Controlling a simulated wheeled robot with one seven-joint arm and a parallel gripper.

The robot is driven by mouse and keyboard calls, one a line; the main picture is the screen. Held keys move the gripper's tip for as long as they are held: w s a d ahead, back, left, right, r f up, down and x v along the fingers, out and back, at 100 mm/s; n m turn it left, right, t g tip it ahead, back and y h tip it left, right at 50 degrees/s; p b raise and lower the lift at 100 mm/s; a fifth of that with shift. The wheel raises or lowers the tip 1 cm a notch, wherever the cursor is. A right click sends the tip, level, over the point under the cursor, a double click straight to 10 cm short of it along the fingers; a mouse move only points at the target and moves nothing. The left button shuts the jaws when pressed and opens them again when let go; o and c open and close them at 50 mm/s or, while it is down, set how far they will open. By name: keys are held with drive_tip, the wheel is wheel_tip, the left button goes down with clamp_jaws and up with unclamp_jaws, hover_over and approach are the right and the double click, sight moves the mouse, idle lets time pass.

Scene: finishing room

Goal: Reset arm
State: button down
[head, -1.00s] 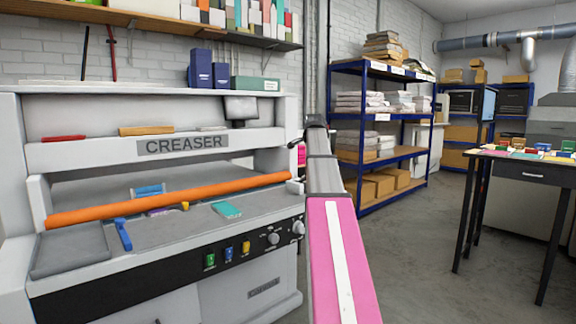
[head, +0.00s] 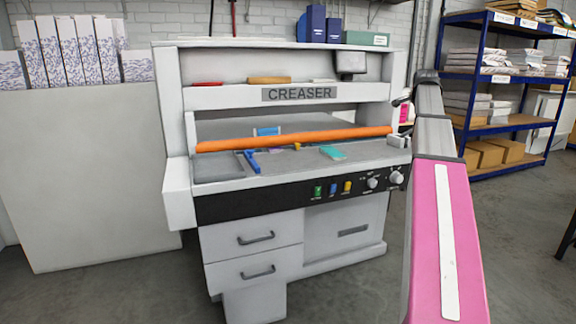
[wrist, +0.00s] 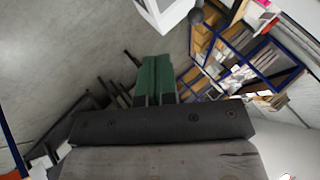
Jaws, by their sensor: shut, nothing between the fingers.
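My arm shows in the head view as a pink and grey link (head: 430,235) that rises on the right side of the picture, in front of the creaser's right edge. My gripper (wrist: 155,62) shows in the wrist view with its green fingers together and nothing between them. It appears to be in free air, with grey floor behind it. In the head view the fingers cannot be made out.
The creaser (head: 230,97) stands ahead, with an orange bar (head: 290,139) across its front. A large pale panel (head: 90,170) stands left of it. A blue shelf rack (head: 500,77) is at the right. Bare floor (head: 120,290) lies in front.

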drive_tip(key=s+a+f+n+g+y, duration=0.1)
drive_tip(key=s+a+f+n, duration=0.1)
drive_tip(key=a+f, duration=0.65)
drive_tip(key=s+a+f+n+g, duration=0.1)
drive_tip(key=s+a+f+n, duration=0.2)
drive_tip(key=f, duration=1)
drive_tip(key=s+a+f+n+g+y, duration=0.1)
drive_tip(key=s+a+f+n, duration=0.1)
drive_tip(key=a+f, duration=0.6)
drive_tip(key=s+a+f+n+g, duration=0.1)
drive_tip(key=s+a+f+n, duration=0.2)
drive_tip(key=s+f, duration=0.5)
drive_tip(key=s+a+f+n+g+y, duration=0.1)
drive_tip(key=s+a+f+n+g, duration=0.1)
drive_tip(key=s+a+f, duration=0.4)
drive_tip(key=s+a+f+n+g, duration=0.1)
drive_tip(key=s+a+f+n, duration=0.3)
drive_tip(key=s+f, duration=0.5)
wheel_tip(320, 180, down, 4)
drive_tip(key=shift+s+a+r+g+y, duration=0.25)
drive_tip(key=shift+s+a+g+y, duration=0.05)
drive_tip(key=shift+s+a+g, duration=0.1)
drive_tip(key=shift+w, duration=0.1)
